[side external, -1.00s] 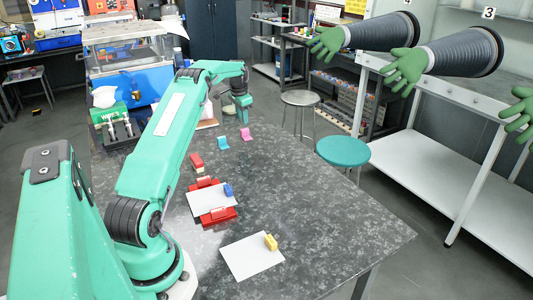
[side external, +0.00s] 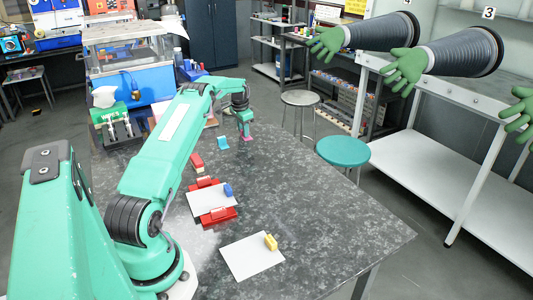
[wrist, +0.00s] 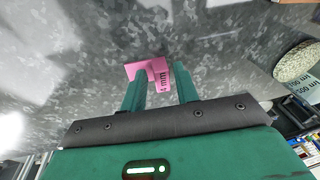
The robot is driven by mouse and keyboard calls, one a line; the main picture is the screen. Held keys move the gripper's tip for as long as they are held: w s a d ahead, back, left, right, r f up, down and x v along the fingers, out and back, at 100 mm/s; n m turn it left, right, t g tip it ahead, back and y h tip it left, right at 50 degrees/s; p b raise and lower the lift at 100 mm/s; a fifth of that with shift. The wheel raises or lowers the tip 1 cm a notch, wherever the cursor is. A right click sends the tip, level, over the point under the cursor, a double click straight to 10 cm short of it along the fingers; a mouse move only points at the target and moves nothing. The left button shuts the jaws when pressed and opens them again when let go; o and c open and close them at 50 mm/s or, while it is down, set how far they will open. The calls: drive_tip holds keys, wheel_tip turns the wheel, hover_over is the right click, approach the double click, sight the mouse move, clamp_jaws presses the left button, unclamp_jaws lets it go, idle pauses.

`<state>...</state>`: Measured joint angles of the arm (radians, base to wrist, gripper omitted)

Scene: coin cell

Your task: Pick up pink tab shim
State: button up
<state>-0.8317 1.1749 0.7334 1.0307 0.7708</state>
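The pink tab shim (wrist: 147,69) lies on the dark speckled table, with a flat base and an upright tab marked with dark print, partly unreadable. In the wrist view my gripper (wrist: 160,82) has its two green fingers apart, one on each side of the upright tab. I see no clear grip on it. In the side view my gripper (side external: 245,124) points down right over the pink shim (side external: 247,138), which is mostly hidden beneath the fingers.
A light blue shim (side external: 222,142) stands just left of my gripper. The right of the table is clear.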

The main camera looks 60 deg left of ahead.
idle(0.5)
drive_tip(key=shift+f, duration=0.1)
clamp_jaws()
drive_tip(key=shift+r, duration=0.6)
drive_tip(key=v, duration=0.2)
drive_tip(key=shift+w+a+r, duration=0.15)
drive_tip(key=shift+a+r, duration=0.05)
drive_tip(key=shift+r, duration=0.25)
drive_tip(key=w+d+r, duration=0.3)
drive_tip(key=d+r, duration=0.4)
drive_tip(key=d, duration=0.4)
drive_tip(key=shift+w, duration=0.2)
drive_tip(key=shift+d, duration=0.1)
